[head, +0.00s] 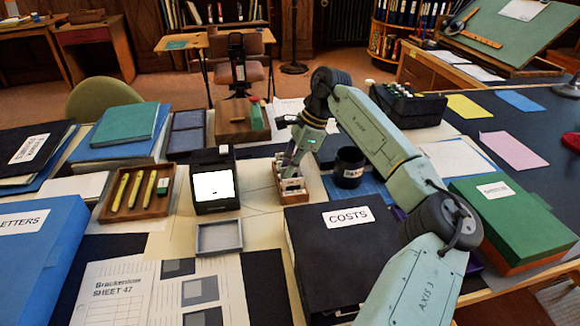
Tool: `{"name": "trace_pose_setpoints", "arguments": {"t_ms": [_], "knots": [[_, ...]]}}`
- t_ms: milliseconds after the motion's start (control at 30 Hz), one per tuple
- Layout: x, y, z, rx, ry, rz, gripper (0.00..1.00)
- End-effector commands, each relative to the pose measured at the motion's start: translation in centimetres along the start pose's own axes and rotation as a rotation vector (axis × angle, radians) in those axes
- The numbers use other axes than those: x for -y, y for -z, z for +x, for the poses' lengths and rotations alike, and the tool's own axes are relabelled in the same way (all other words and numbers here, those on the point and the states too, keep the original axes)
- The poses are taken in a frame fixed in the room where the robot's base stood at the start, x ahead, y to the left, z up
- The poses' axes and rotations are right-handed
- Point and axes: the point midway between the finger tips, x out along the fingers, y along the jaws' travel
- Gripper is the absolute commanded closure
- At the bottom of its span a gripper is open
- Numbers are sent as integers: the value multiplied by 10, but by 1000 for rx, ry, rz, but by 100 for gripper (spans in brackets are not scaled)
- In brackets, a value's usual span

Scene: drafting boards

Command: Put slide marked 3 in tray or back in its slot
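A small wooden slotted box (297,195) holding pale slides stands near the middle of the desk. My gripper (289,172) points down at the slides from above, with its fingertips at or just over their tops. I cannot tell whether the fingers are open or shut, or whether they touch a slide. The numbers on the slides are too small to read, so I cannot pick out slide 3. A shallow grey tray (232,236) lies to the left of the box and looks empty. A black viewer (214,206) with a bright white screen stands behind the tray.
A black COSTS binder (320,250) lies in front of the slide box. A dark mug (349,166) stands close to its right. A wooden pencil tray (154,208) is left of the viewer. My arm reaches over the right side, past a green box file (520,212).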

Motion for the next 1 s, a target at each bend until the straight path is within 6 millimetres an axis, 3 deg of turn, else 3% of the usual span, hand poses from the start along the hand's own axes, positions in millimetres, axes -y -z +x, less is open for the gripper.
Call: {"name": "trace_pose_setpoints", "arguments": {"t_ms": [600, 900, 1000], "knots": [[0, 5, 12, 0, -4, 2, 100], [-1, 6, 15, -1, -8, 3, 77], [-1, 6, 15, -2, -8, 3, 75]]}}
